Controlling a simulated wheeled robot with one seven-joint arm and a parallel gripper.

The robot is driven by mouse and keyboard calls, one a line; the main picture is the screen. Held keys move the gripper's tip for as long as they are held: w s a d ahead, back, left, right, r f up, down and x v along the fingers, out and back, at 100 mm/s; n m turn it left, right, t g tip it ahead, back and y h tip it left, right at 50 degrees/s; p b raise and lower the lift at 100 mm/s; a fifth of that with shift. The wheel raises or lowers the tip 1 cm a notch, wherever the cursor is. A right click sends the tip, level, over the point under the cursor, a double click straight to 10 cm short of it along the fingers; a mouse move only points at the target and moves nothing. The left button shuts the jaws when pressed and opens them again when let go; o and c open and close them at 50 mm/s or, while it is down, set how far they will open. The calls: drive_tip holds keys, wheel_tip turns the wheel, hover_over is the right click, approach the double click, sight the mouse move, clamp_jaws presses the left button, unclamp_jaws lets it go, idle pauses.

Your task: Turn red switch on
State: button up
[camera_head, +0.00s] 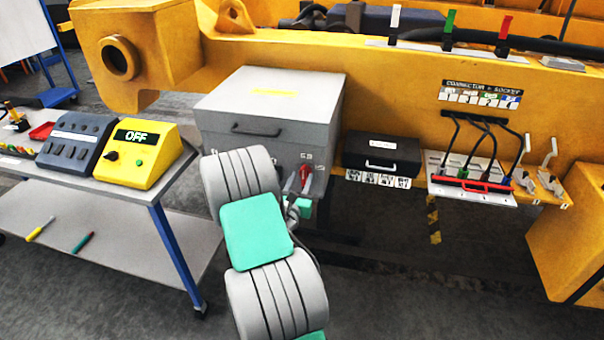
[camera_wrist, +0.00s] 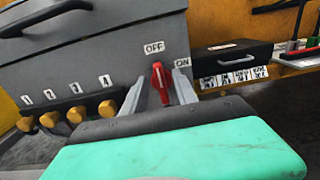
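The red switch (camera_wrist: 161,84) is a narrow handle on the front of the grey box (camera_wrist: 100,52). Its upper end points towards the OFF label (camera_wrist: 154,48), and the ON label (camera_wrist: 183,62) is to its right. In the wrist view my gripper (camera_wrist: 159,88) is open, with one finger on each side of the red handle and small gaps showing. In the head view the red switch (camera_head: 305,172) shows just beyond my wrist, at the box's lower right front. Most of my gripper is hidden there by my arm.
Several yellow-brown knobs (camera_wrist: 62,117) numbered 1 to 4 sit left of the switch. A black case (camera_head: 382,155) and a connector panel (camera_head: 470,178) are to the right. A yellow box reading OFF (camera_head: 140,153) stands on the left table (camera_head: 120,188).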

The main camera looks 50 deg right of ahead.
drive_tip(key=shift+x, duration=0.95)
drive_tip(key=shift+a, duration=0.1)
drive_tip(key=shift+c, duration=0.2)
clamp_jaws()
